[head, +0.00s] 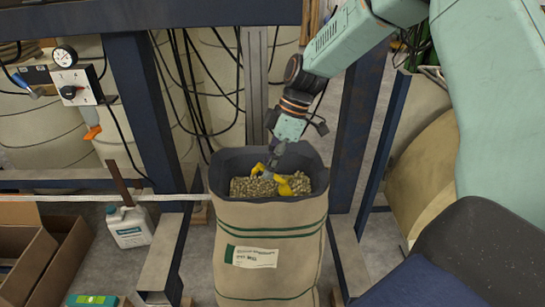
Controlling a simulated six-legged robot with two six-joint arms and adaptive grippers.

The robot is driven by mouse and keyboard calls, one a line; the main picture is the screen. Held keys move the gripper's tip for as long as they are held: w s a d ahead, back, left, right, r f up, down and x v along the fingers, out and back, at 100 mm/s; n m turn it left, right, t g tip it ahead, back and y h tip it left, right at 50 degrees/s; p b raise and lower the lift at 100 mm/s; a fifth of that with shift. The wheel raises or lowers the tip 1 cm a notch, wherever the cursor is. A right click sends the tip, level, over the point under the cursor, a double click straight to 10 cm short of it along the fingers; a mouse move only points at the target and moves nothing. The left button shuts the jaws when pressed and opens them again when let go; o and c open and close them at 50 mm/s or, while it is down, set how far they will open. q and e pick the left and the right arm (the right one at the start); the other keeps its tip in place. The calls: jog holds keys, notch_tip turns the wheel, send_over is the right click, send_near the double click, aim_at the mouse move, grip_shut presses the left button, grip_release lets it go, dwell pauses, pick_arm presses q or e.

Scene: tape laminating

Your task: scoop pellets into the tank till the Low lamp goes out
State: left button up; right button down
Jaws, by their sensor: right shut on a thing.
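A tall beige sack with green stripes (270,220) stands open at the centre, its dark rim rolled out. Tan pellets (252,187) fill it to a little below the rim. My right gripper (276,170) reaches down into the sack mouth, shut on a yellow-handled scoop (296,184). Yellow parts of the scoop show at the pellet surface; its bowl is not clearly seen. The tank and the Low lamp cannot be made out for certain. My left gripper is not in view.
Dark blue frame posts (145,110) stand behind and on both sides of the sack. A control box with a dial and gauge (77,86) is at upper left. A white jug (130,226) and an open cardboard box (40,262) sit at lower left. Cables hang behind.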

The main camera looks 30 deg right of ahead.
jog(key=shift+w+a+f+g+h+p, duration=0.1)
jog(key=shift+w+a+g+h+p, duration=0.2)
jog(key=shift+h+p, duration=0.5)
jog(key=shift+w+a+f+g+h+p, duration=0.1)
jog(key=shift+a+g+h+p, duration=0.3)
jog(key=shift+p, duration=0.75)
jog(key=h+p, duration=0.1)
jog(key=a+g+h+p, duration=0.1)
jog(key=shift+w+r+p, duration=0.2)
jog(key=shift+w+p, duration=0.15)
jog(key=shift+p, duration=0.05)
jog(key=shift+w+a+m+g+h+p, duration=0.3)
jog(key=shift+a+g+h+p, duration=0.1)
jog(key=shift+h+p, duration=0.15)
jog(key=shift+w+a+r+g+h+p, duration=0.15)
jog(key=shift+a+r+h+p, duration=0.1)
jog(key=shift+r+p, duration=0.25)
jog(key=shift+w+a+r+g+h+p, duration=0.15)
jog(key=shift+a+r+p, duration=0.1)
jog(key=shift+r, duration=0.3)
jog(key=g+h+p, duration=0.1)
jog(key=h+p, duration=0.1)
jog(key=p, duration=0.2)
send_near(253, 171)
jog(key=shift+s+a+r, duration=0.1)
jog(key=shift+s+r, duration=0.05)
jog(key=shift+r, duration=0.4)
jog(key=shift+s+a+r, duration=0.1)
jog(key=shift+s+r, duration=0.1)
jog(key=shift+r, duration=0.3)
